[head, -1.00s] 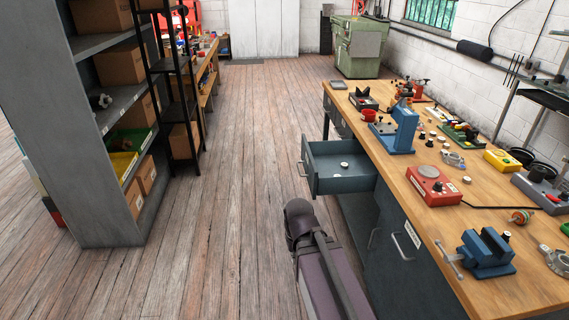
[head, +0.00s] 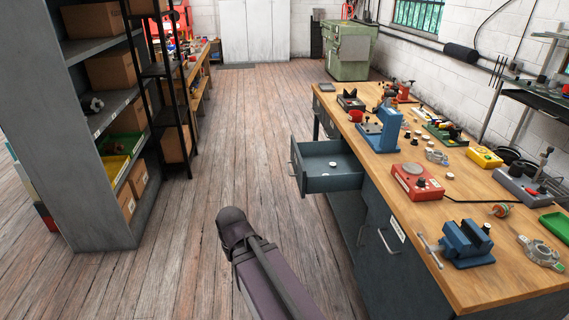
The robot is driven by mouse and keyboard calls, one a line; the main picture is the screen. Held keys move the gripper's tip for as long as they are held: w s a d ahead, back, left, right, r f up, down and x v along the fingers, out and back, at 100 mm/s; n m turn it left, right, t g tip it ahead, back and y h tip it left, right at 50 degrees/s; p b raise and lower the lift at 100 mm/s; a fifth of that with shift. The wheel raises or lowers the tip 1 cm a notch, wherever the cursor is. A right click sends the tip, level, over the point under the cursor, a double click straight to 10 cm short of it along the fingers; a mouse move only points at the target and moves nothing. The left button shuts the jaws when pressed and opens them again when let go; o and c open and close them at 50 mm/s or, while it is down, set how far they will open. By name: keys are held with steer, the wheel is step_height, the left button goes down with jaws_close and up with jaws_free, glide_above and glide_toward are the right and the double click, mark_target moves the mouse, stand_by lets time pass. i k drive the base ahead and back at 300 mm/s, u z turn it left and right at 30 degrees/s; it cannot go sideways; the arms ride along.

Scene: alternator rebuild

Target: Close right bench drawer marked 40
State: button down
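A blue-grey bench drawer (head: 333,183) stands pulled out from the left side of the workbench (head: 440,258). A bar handle (head: 295,177) is on its front, and a small white round part (head: 332,164) lies inside. I cannot read a number on the drawer. Part of my arm shows at the bottom centre of the head view, left of and nearer than the drawer, apart from it. My gripper's fingers are not visible.
A grey shelf unit (head: 106,235) with boxes and bins stands on the left. The wooden floor (head: 250,120) between shelf and bench is clear. A blue vise (head: 467,243), a red box (head: 417,182) and several tools lie on the bench.

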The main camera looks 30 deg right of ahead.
mark_target(309, 161)
steer(key=z, duration=0.15)
steer(key=i, duration=1.4)
steer(key=z, duration=1.15)
